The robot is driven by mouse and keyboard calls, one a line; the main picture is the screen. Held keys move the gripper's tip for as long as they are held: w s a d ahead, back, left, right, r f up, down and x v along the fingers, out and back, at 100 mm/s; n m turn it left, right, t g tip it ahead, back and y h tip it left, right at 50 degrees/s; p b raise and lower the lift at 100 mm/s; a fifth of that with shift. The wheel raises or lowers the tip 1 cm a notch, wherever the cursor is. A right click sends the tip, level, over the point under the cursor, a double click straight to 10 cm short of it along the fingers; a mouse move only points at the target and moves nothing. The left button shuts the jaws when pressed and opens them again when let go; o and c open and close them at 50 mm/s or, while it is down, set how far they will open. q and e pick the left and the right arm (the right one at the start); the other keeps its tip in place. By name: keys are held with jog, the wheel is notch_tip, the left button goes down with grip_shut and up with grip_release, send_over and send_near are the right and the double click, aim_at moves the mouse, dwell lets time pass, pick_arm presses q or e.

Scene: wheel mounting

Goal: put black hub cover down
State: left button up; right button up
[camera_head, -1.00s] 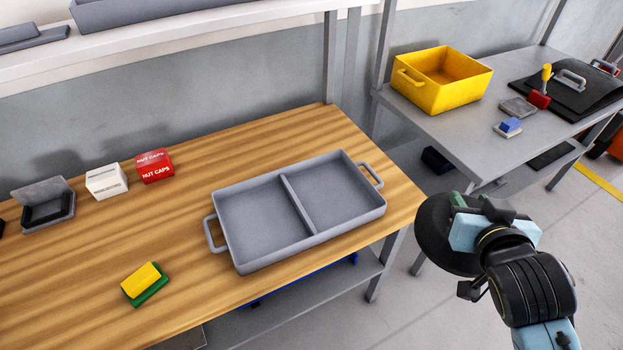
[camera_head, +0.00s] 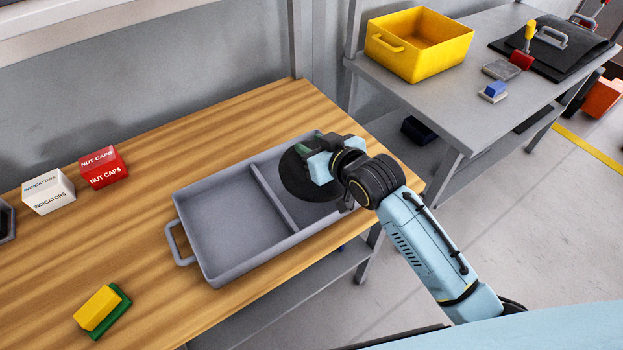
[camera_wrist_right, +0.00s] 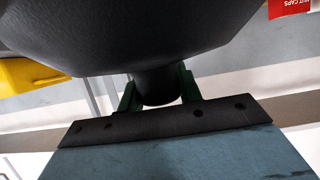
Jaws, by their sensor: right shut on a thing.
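The black hub cover (camera_head: 302,178) is a dark round disc over the right compartment of the grey two-part tray (camera_head: 222,222). My right gripper (camera_head: 312,158) is shut on it. In the right wrist view the hub cover (camera_wrist_right: 140,35) fills the top, and the green fingers of my right gripper (camera_wrist_right: 158,92) close on its short stem. I cannot tell whether the cover touches the tray floor. My arm hides part of the tray's right end. My left gripper is not in view.
The tray lies on a wooden table. A white indicators box (camera_head: 48,191), a red nut caps box (camera_head: 103,167) and a yellow-green sponge (camera_head: 100,309) stand to its left. A yellow bin (camera_head: 420,45) is on a grey table (camera_head: 450,105) at the back right.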

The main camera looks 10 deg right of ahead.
notch_tip(320, 180, down, 4)
jog(key=shift+r+b, duration=0.15)
jog(key=shift+b, duration=0.2)
notch_tip(320, 180, down, 4)
jog(key=shift+r+b, duration=0.1)
jog(key=shift+b, duration=0.4)
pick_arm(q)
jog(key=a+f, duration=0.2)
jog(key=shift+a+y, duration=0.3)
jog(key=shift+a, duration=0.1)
pick_arm(e)
jog(key=o, duration=1.2)
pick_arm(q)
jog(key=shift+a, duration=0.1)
